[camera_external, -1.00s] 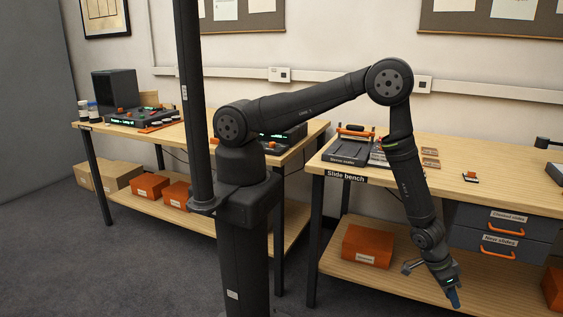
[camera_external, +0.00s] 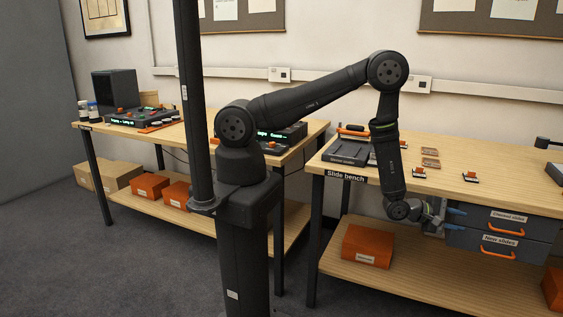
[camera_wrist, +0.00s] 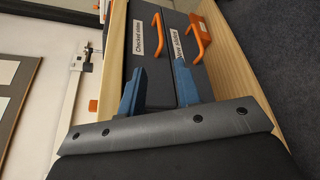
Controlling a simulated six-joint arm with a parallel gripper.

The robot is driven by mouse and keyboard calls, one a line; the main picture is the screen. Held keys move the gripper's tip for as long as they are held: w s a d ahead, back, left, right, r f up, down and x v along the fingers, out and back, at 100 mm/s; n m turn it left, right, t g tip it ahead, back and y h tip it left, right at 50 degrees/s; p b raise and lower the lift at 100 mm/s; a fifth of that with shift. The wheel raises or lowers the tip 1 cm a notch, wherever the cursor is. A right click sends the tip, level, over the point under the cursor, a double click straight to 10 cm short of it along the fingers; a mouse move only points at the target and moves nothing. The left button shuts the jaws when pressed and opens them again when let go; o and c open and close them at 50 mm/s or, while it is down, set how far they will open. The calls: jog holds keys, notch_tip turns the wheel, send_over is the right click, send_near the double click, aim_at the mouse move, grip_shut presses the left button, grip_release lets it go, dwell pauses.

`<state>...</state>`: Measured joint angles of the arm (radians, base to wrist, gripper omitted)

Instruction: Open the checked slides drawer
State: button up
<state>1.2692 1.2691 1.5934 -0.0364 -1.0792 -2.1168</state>
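The checked slides drawer (camera_external: 522,219) is the upper grey drawer under the slide bench and looks closed. Its orange handle (camera_external: 501,226) also shows in the wrist view (camera_wrist: 158,34), with the label beside it. My gripper (camera_external: 457,219) is at the left of the drawer fronts in the external view, fingers pointing right. In the wrist view my gripper (camera_wrist: 158,82) has its two blue fingers spread with nothing between them. The checked slides handle lies ahead of the gap, apart from the fingertips.
The new slides drawer (camera_external: 527,249) sits just below, its orange handle (camera_external: 498,254) close by. An orange box (camera_external: 368,246) stands on the lower shelf (camera_external: 430,287), with another orange box (camera_external: 553,290) at right. The bench top (camera_external: 475,152) is above the gripper.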

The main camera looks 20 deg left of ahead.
aim_at(499, 230)
jog(key=x, duration=1.5)
grip_shut()
